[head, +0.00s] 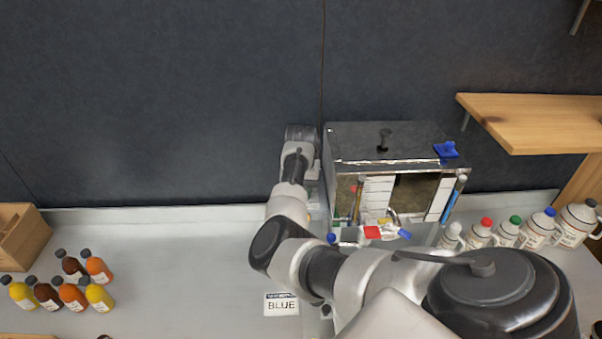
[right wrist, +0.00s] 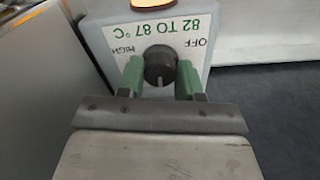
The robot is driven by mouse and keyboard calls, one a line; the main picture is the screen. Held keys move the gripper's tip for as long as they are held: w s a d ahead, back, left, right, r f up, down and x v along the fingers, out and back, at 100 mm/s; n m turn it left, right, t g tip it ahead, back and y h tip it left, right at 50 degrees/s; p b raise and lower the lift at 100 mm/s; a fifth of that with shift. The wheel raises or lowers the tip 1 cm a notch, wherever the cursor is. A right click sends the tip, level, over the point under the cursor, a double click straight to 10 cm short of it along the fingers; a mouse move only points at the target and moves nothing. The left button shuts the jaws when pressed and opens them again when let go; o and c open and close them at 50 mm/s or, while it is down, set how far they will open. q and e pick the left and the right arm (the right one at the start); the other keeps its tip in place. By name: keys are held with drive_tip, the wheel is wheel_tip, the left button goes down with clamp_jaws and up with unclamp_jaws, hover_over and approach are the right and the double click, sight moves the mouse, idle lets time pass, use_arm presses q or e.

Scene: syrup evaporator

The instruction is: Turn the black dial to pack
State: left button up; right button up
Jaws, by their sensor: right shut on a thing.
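The black dial (right wrist: 160,65) is on the face of a light grey control box (right wrist: 95,33) in the right wrist view. The lettering is upside down there: HIGH at the dial's upper left, OFF at its upper right, 82 TO 87 °C above. A white mark on the dial points down in the picture, toward my wrist. My right gripper (right wrist: 161,78) has its green fingers on both sides of the dial, shut on it. In the head view my right arm reaches to the left side of the metal evaporator (head: 350,145); dial and fingertips are hidden. My left gripper is not in view.
An orange lamp (right wrist: 150,3) is above the dial lettering. White jugs (head: 508,232) with coloured caps line the right side, below a wooden shelf (head: 530,122). Small bottles (head: 72,292) stand at left.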

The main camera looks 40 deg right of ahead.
drive_tip(key=shift+r+n+p, duration=0.1)
drive_tip(key=shift+n+p, duration=0.25)
drive_tip(key=shift+n, duration=0.05)
drive_tip(key=shift+d, duration=0.1)
drive_tip(key=o, duration=0.9)
wheel_tip(320, 180, up, 11)
drive_tip(key=b, duration=0.3)
drive_tip(key=shift+f, duration=0.2)
